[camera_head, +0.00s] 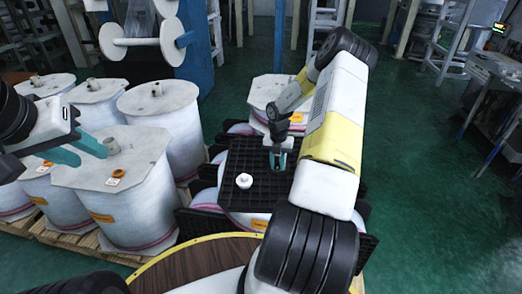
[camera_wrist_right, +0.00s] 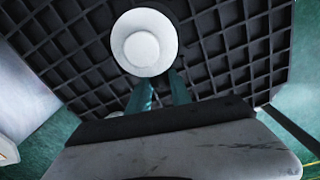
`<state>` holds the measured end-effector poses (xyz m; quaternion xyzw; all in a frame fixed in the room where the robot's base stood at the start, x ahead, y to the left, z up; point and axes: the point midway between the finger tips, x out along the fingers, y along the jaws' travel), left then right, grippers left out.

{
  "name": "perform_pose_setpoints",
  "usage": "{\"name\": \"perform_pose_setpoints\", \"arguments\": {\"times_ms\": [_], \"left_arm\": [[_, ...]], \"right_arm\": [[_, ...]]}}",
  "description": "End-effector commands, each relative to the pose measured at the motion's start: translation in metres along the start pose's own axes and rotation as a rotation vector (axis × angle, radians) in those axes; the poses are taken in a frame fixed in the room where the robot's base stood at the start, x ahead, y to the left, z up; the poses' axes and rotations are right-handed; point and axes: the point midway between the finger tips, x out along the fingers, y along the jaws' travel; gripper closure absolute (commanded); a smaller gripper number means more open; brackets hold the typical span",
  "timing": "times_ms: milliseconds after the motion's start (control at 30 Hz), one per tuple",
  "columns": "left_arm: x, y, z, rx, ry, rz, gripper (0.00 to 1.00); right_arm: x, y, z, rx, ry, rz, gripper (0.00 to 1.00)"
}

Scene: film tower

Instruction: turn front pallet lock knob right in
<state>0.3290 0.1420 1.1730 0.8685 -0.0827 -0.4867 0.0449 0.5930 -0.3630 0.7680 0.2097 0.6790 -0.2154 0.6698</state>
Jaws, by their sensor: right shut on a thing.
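The black gridded pallet (camera_head: 232,160) lies on top of a white drum in the head view, and its grid also fills the wrist view (camera_wrist_right: 225,55). A round white knob (camera_wrist_right: 145,45) with a wide flange is at my right fingertips in the wrist view. My right gripper (camera_head: 279,160) points down at the pallet, shut on this knob, which its fingers mostly hide in the head view. Another white knob (camera_head: 244,181) stands on the pallet to the left, apart from the fingers. My left gripper (camera_head: 82,151) is open and empty over the drums at left.
Several white drums (camera_head: 165,105) stand on wooden pallets at left. A white spool (camera_head: 140,42) hangs on a blue post behind. A round wooden top with a yellow rim (camera_head: 190,260) is in front. Green floor at right (camera_head: 430,165) is clear, with a workbench (camera_head: 500,70) beyond.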

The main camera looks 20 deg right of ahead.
Motion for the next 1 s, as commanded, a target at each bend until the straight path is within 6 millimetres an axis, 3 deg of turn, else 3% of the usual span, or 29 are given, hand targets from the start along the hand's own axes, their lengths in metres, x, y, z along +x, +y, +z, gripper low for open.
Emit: {"name": "perform_pose_setpoints", "arguments": {"times_ms": [1000], "left_arm": [[0.000, 0.000, 0.000, 0.000, 0.000, 0.000, 0.64]], "right_arm": [[0.010, -0.018, 0.001, -0.003, 0.056, 0.922, 1.00]]}}
